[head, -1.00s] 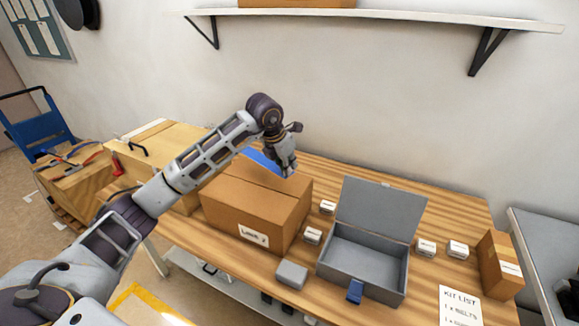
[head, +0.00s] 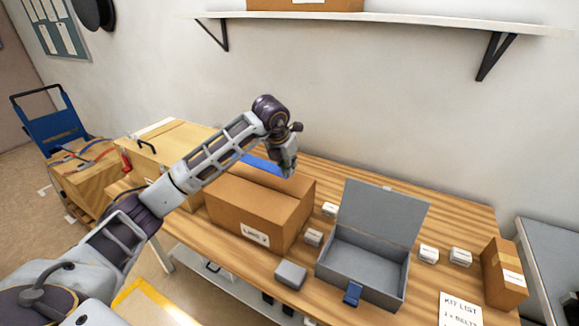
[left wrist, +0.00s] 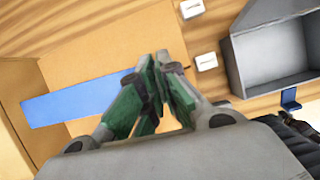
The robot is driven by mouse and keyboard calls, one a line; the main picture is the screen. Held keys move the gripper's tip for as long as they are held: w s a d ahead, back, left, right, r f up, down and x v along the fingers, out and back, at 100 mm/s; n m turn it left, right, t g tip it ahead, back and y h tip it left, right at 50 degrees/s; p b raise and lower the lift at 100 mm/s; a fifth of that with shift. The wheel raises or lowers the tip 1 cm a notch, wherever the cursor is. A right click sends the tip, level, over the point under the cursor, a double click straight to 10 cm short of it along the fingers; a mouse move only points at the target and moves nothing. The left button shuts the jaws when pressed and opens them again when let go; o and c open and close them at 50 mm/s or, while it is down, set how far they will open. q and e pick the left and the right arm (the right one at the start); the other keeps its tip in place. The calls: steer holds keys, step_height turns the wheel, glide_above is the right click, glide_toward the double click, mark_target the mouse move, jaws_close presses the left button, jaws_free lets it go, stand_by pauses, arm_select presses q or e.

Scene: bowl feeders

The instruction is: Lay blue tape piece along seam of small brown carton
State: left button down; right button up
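A brown carton (head: 255,207) with a white label on its front stands on the wooden table; its top shows in the left wrist view (left wrist: 100,45). The blue tape piece (head: 262,165) is a flat strip at the carton's top. In the left wrist view the tape (left wrist: 75,98) runs from the left to my fingers, slanting across the carton. My left gripper (head: 287,170) is over the carton top. Whether the tape touches the cardboard is unclear. My right gripper is out of view.
An open grey box (head: 362,265) stands right of the carton, with a small grey block (head: 291,274) in front. Several small white boxes lie around it. A smaller taped brown carton (head: 504,272) stands at the right edge beside a kit list (head: 460,309). A wall shelf (head: 400,20) hangs above.

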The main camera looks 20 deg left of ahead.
arm_select(q)
steer(key=shift+n, duration=0.4)
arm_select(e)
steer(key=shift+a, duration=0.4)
arm_select(q)
steer(key=shift+d+f, duration=0.1)
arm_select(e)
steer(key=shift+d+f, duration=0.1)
arm_select(q)
steer(key=shift+f+b, duration=1.05)
steer(key=shift+f, duration=0.7)
step_height(320, 180, down, 4)
steer(key=b, duration=0.2)
steer(key=shift+f+b, duration=0.2)
steer(key=shift+b, duration=0.1)
steer(key=shift+f, duration=0.2)
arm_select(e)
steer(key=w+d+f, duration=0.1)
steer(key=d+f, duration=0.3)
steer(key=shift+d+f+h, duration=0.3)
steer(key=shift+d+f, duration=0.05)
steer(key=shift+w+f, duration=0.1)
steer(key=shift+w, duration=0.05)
